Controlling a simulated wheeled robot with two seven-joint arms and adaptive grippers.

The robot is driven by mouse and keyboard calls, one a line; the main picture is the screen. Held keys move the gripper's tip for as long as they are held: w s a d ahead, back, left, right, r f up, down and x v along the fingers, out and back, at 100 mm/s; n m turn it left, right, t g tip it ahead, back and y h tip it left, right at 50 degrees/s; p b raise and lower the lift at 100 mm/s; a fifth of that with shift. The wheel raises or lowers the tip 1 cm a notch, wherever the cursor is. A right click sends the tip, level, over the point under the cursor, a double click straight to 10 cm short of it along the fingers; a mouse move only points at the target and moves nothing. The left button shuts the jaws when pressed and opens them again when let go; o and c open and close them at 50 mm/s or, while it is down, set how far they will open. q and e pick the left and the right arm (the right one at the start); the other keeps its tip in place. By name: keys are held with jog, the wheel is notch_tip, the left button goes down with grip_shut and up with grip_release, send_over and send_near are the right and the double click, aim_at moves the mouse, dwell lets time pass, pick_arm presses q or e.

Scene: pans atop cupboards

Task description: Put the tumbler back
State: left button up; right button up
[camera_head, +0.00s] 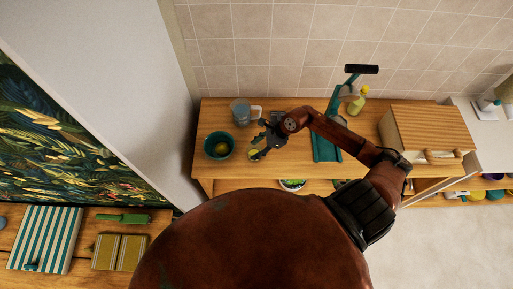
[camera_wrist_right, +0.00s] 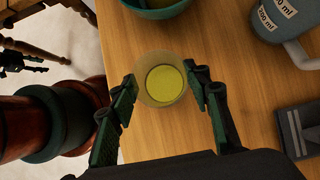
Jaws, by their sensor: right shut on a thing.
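The tumbler (camera_wrist_right: 165,82) is a small round cup with a yellow-green disc inside a tan, see-through rim. In the wrist view it stands between the two fingers of my right gripper (camera_wrist_right: 165,105). In the head view my right gripper (camera_head: 262,150) is over the front left part of the wooden counter (camera_head: 284,178), shut on the tumbler (camera_head: 255,154), which is partly hidden by the fingers. I cannot tell whether the tumbler touches the counter.
A teal bowl (camera_head: 218,145) with something yellow-green inside is just left of the tumbler. A blue-grey measuring jug (camera_head: 241,112) stands behind. A teal stand (camera_head: 325,140), a spray bottle (camera_head: 358,102) and a wooden box (camera_head: 428,130) are to the right. A white wall panel (camera_head: 110,75) borders the left.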

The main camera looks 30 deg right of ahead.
jog(key=o, duration=0.8)
jog(key=shift+f, duration=0.15)
jog(key=o, duration=0.5)
jog(key=shift+r, duration=0.2)
jog(key=b+v, duration=0.2)
jog(key=v, duration=1)
